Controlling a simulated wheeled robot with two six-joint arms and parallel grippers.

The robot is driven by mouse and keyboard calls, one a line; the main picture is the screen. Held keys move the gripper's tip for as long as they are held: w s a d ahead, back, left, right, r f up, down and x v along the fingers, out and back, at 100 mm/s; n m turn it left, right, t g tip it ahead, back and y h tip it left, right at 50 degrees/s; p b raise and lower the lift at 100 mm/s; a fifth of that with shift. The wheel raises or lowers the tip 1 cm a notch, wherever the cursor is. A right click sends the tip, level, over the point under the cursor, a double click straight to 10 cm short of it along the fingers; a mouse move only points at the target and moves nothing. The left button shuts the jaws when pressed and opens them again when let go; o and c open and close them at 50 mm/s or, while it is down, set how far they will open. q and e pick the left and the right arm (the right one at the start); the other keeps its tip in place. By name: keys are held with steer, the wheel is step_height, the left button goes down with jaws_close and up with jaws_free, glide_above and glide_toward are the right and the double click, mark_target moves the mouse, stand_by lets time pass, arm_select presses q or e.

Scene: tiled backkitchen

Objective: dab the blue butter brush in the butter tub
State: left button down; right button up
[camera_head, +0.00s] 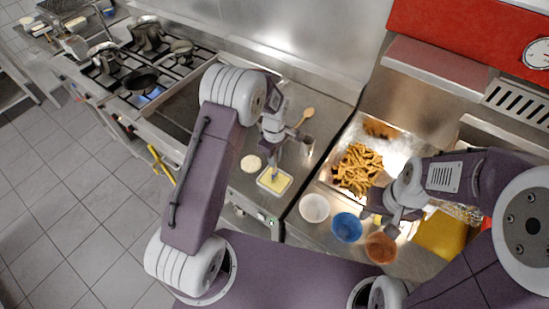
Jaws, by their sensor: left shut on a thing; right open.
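The butter tub (262,185) is a small pale rectangular tub with yellow butter in it, on the steel counter near its front edge. My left gripper (277,147) is above the tub, shut on the blue butter brush (274,170). The brush points down, and its lower end is over or in the butter; I cannot tell if it touches. The gripper hides its upper part. My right gripper (388,216) is open over the right counter, near the coloured bowls, with nothing seen in it.
A pale round item (250,163) lies just left of the tub. A wooden spoon (304,117) and a metal cup (307,145) are behind. White (314,208), blue (347,228) and orange (381,248) bowls stand right, before a tray of fries (358,168). A stove (140,75) is left.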

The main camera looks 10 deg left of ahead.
arm_select(q)
steer(key=shift+s, duration=0.1)
step_height(320, 180, up, 7)
steer(key=p, duration=0.5)
steer(key=shift+p, duration=0.35)
steer(key=shift+f, duration=0.15)
stand_by(0.5)
